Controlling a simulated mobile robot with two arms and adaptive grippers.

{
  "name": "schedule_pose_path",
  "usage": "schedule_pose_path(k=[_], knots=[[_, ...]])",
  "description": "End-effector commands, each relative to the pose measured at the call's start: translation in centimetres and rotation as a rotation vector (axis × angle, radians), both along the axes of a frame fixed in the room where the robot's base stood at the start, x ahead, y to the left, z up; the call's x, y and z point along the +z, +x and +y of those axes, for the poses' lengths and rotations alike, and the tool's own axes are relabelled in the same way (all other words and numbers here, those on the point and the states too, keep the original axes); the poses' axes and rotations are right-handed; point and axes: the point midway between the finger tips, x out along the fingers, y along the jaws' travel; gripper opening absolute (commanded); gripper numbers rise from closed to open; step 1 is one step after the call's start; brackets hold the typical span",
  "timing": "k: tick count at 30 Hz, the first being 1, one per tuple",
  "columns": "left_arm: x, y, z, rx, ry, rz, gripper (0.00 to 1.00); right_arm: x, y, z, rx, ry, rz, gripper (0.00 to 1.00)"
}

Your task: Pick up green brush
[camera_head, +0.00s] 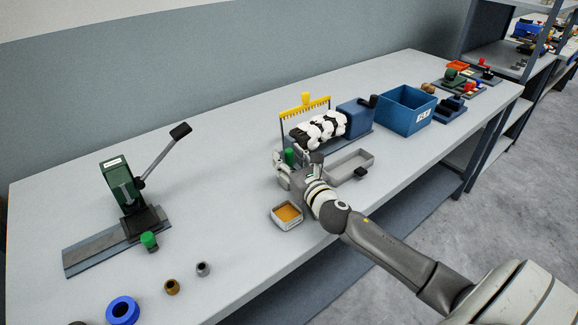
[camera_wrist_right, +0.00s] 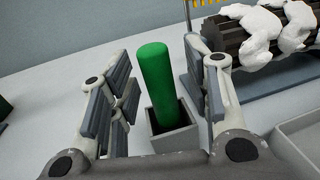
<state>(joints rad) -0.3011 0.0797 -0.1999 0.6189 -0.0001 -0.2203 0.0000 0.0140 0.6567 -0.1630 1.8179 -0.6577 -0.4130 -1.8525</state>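A green brush handle (camera_wrist_right: 157,80) stands upright in a small grey square holder (camera_wrist_right: 176,139) in the right wrist view. In the head view the green brush (camera_head: 289,155) shows partly, just left of my right gripper (camera_head: 293,168). My right gripper also shows in the right wrist view (camera_wrist_right: 165,95), open, with its fingers on either side of the green handle. No clear contact shows; gaps are visible beside the handle. The brush's lower end is hidden inside the holder. My left gripper is not in view.
A carding machine (camera_head: 322,128) with white fibre and a yellow comb (camera_head: 305,104) stands behind the gripper. A small orange-filled box (camera_head: 287,215) sits in front. A green press (camera_head: 122,186) stands left.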

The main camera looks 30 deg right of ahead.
Motion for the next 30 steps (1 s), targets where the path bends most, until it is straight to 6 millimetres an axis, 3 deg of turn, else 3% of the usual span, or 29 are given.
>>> schedule_pose_path(k=[1, 10, 20, 30], knots=[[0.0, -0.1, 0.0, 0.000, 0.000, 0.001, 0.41, 0.0, 0.0, 0.0, 0.000, 0.000, 0.000, 0.37], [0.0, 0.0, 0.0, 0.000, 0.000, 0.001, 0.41, 0.0, 0.0, 0.0, 0.000, 0.000, 0.000, 0.00], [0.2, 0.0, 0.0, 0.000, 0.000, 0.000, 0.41, 0.7, 0.0, 0.0, 0.001, -0.001, -0.002, 0.00], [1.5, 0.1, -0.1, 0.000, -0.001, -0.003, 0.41, 6.9, 0.0, 0.0, 0.003, -0.005, -0.004, 0.00]])
